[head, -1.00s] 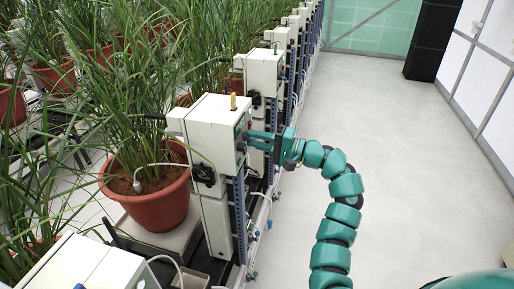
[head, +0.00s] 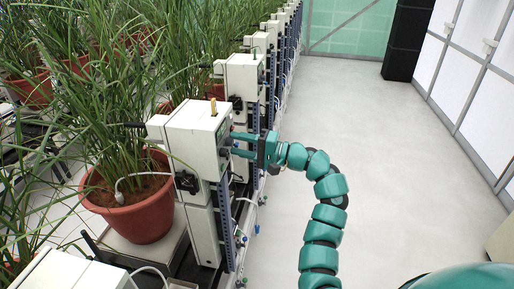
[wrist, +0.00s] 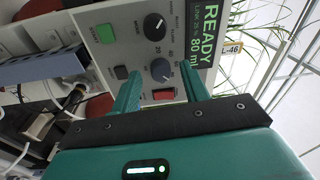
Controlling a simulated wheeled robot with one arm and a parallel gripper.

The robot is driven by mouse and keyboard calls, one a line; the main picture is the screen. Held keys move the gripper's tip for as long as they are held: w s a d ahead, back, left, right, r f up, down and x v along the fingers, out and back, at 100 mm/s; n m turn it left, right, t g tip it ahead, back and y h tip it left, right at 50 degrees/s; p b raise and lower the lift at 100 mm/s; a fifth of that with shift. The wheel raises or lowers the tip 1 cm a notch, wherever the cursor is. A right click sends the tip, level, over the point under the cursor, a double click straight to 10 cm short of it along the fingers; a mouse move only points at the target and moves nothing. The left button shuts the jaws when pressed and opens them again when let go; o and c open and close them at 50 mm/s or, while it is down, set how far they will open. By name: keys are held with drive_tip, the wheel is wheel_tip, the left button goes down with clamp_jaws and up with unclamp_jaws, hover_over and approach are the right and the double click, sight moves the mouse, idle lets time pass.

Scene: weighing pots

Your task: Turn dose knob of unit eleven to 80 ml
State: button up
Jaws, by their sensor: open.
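The near white unit (head: 195,135) stands beside a potted plant, its control panel facing the aisle. A green display (wrist: 203,38) reads READY, with 80 ml below in large print. My gripper (wrist: 159,72) is open, with one teal finger on each side of the grey-blue knob; I cannot tell whether they touch it. The knob's exact pointer setting is too small to read. In the head view my gripper (head: 233,144) is at the panel.
The panel also has a green button (wrist: 104,33), a small dark button (wrist: 121,72) and a red switch (wrist: 163,94). A terracotta pot (head: 135,212) stands left of the unit. More units line the row behind. The aisle floor (head: 360,120) at right is clear.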

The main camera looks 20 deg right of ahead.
drive_tip(key=b+v, duration=0.3)
drive_tip(key=v, duration=1.4)
drive_tip(key=shift+b, duration=0.4)
drive_tip(key=shift+d, duration=0.15)
